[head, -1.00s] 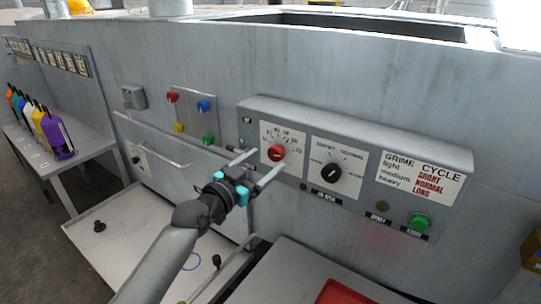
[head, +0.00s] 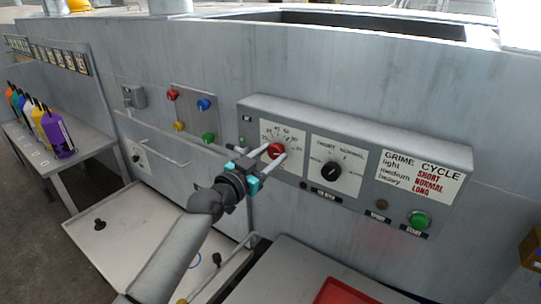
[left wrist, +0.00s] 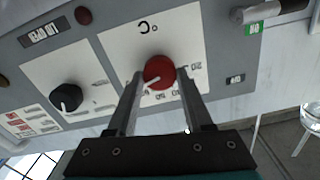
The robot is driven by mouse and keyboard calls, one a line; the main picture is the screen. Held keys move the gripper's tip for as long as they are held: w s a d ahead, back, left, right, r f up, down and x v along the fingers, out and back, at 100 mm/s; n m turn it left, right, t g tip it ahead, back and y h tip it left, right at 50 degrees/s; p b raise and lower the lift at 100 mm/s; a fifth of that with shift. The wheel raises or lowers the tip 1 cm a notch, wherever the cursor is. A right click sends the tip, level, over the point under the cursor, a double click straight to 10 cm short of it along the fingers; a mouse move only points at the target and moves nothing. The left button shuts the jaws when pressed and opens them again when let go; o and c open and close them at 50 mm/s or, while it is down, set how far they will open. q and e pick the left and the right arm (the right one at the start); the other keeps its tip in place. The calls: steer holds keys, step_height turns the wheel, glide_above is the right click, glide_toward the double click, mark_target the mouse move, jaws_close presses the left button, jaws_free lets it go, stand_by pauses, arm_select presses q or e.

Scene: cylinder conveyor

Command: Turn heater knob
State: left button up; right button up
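The heater knob is the red knob (head: 275,150) on a white dial plate marked with numbers, on the grey control box. It also shows in the left wrist view (left wrist: 159,71), with a white pointer line toward its lower left there. My left gripper (head: 278,154) is at the knob, one finger on each side. In the left wrist view its fingertips (left wrist: 160,76) sit against the knob's sides, shut on it. The fingers partly hide the knob and dial in the head view. My right gripper is not in view.
A black knob (head: 331,171) sits to the right of the red one. A green button (head: 418,219) is at the box's lower right. Coloured buttons on a panel (head: 183,123) are to the left. A red tray (head: 345,292) lies below.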

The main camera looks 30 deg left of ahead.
arm_select(q)
jaws_close()
steer(key=shift+n, duration=0.3)
steer(key=n+p, duration=0.1)
steer(key=n, duration=0.2)
steer(key=shift+a+n+p, duration=0.1)
steer(key=shift+n+p, duration=0.65)
steer(key=shift+n, duration=1.95)
steer(key=o, duration=0.6)
jaws_free()
